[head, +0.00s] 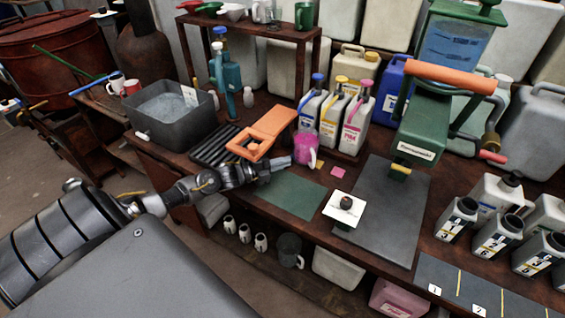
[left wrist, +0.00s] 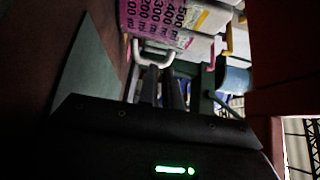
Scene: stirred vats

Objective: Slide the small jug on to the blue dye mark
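The small jug (head: 306,147) is pink with a pale handle and stands upright on the dark bench in front of the dye bottles. My left gripper (head: 290,161) reaches in from the left, low, with its tips right beside the jug. In the left wrist view its two fingers (left wrist: 164,85) lie close together, with a pale handle loop (left wrist: 152,46) just past the tips. I cannot tell whether they touch it. A yellow mark (head: 320,164) and a pink mark (head: 338,173) lie right of the jug. No blue mark shows. My right gripper is out of view.
Behind the jug stand large bottles with blue, yellow and pink caps (head: 355,118). An orange clamp-like piece (head: 264,133) lies to the left. A green mat (head: 290,194) lies in front, and a white card with a dark knob (head: 345,206) to the right.

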